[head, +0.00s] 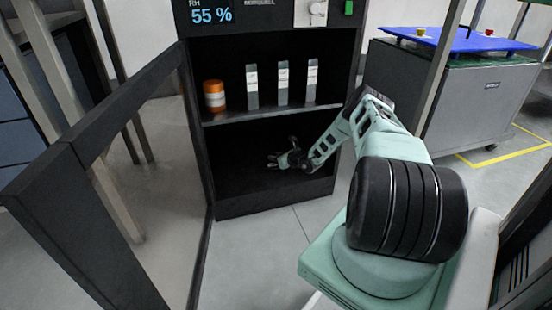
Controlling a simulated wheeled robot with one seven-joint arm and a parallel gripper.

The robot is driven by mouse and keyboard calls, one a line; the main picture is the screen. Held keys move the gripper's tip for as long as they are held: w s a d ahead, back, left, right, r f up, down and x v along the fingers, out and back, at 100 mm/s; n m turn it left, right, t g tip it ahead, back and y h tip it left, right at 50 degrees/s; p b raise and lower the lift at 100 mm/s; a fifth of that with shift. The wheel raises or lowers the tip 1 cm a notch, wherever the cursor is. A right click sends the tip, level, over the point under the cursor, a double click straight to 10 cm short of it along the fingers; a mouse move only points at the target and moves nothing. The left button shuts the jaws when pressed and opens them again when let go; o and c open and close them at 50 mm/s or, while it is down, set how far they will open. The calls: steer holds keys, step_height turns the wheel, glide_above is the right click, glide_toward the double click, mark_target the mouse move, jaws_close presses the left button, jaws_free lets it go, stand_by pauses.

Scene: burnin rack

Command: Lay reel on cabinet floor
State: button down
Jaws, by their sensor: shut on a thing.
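The dark cabinet (199,150) stands open, with a shelf (225,117) across its middle and a dark floor (240,195) below. My arm reaches into the lower compartment from the right. My gripper (273,160) is under the shelf and appears above the cabinet floor, pointing left. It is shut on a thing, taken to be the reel. The reel's outline is too small and dark to make out against the black interior. I cannot tell whether it touches the floor or how it is tilted.
An orange bottle (214,96) and three pale-labelled packs (283,83) stand on the shelf above. The open cabinet door (95,160) swings toward me on the left. A grey cart (465,100) with a blue tray (455,40) stands at the right.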

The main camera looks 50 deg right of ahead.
steer(key=c, duration=1.2)
jaws_free()
steer(key=shift+f, duration=0.1)
steer(key=shift+r, duration=0.2)
steer(key=p+v, duration=0.6)
steer(key=v, duration=0.4)
steer(key=shift+s+r, duration=0.15)
steer(key=shift+s, duration=0.05)
steer(key=shift+s+a+r+p, duration=0.15)
steer(key=shift+s+p, duration=0.25)
steer(key=shift+s, duration=0.3)
steer(key=shift+s, duration=0.15)
